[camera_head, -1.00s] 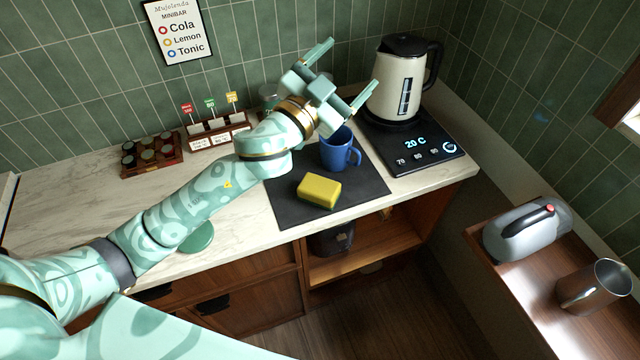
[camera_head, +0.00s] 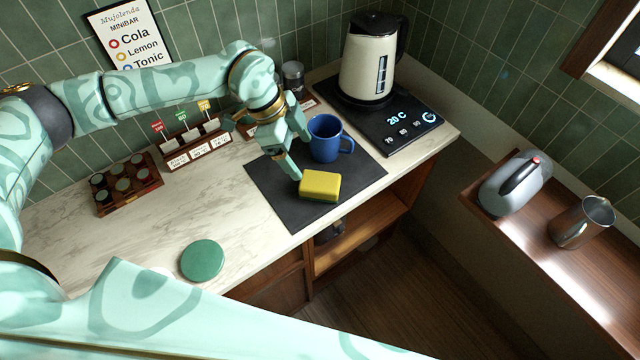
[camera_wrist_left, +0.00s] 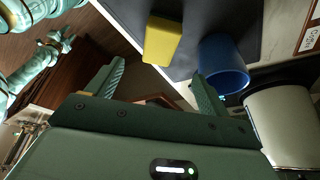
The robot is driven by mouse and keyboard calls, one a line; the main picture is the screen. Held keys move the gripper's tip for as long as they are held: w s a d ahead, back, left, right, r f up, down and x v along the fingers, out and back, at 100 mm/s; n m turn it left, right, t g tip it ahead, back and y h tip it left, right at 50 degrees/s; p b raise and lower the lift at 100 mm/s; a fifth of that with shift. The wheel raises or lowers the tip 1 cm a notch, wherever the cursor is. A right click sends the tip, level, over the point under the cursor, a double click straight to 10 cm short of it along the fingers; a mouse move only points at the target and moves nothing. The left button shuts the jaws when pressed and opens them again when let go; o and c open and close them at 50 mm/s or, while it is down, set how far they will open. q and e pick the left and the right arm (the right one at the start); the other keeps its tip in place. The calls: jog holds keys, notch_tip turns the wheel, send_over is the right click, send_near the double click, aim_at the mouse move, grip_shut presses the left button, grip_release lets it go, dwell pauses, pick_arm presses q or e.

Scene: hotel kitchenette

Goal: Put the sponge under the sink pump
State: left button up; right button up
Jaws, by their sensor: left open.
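The yellow sponge (camera_head: 320,185) lies flat on the dark mat (camera_head: 285,205) on the counter, near the mat's front edge. It also shows in the left wrist view (camera_wrist_left: 162,42), beyond the fingertips. My left gripper (camera_head: 301,158) is open and empty, tilted down just behind and to the left of the sponge. Its spread fingers (camera_wrist_left: 158,72) show in the left wrist view with nothing between them. No sink or pump is in view.
A blue mug (camera_head: 325,142) stands on the mat close behind the sponge, right beside my left fingers. A cream kettle (camera_head: 366,65) stands on its dark base. A green disc (camera_head: 202,260), a capsule rack (camera_head: 125,185) and a card holder (camera_head: 192,145) occupy the left counter.

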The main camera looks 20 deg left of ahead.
aim_at(319, 181)
pick_arm(q)
jog(key=x, duration=0.5)
jog(key=shift+d+f+b, duration=0.15)
jog(key=shift+f+b, duration=0.15)
jog(key=shift+d+f, duration=0.25)
jog(key=shift+f, duration=0.25)
jog(key=b+x, duration=0.1)
jog(key=x, duration=0.3)
jog(key=shift+d+f, duration=0.15)
jog(key=shift+f, duration=0.2)
pick_arm(e)
jog(key=shift+s+a+f, duration=0.15)
jog(key=shift+a+f, duration=0.35)
jog(key=shift+f, duration=0.3)
pick_arm(q)
jog(key=shift+c, duration=0.3)
jog(key=c, duration=1.1)
jog(key=shift+o, duration=0.2)
pick_arm(e)
jog(key=shift+d, duration=0.1)
pick_arm(q)
jog(key=shift+r, duration=0.1)
